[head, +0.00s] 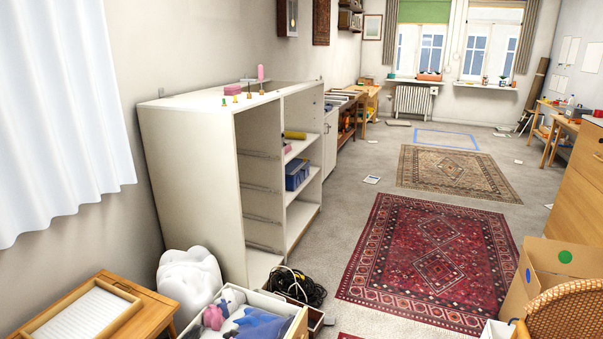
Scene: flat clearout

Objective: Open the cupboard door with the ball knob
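A low white cupboard (330,142) stands against the left wall, just beyond the tall white shelf unit. Its front appears shut, and a ball knob on it is too small to make out. The near shelf unit hides part of it. A wooden cabinet (580,205) at the right edge shows only in part, and I cannot tell whether it has a ball knob. Neither of my grippers shows in the head view.
The open white shelf unit (190,160) stands at left. Near it are a toy-filled box (296,326), black cables (295,287) and a white sack (190,280). A cardboard box (545,280) and wicker chair (570,312) stand at right. The red rug (425,262) is clear.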

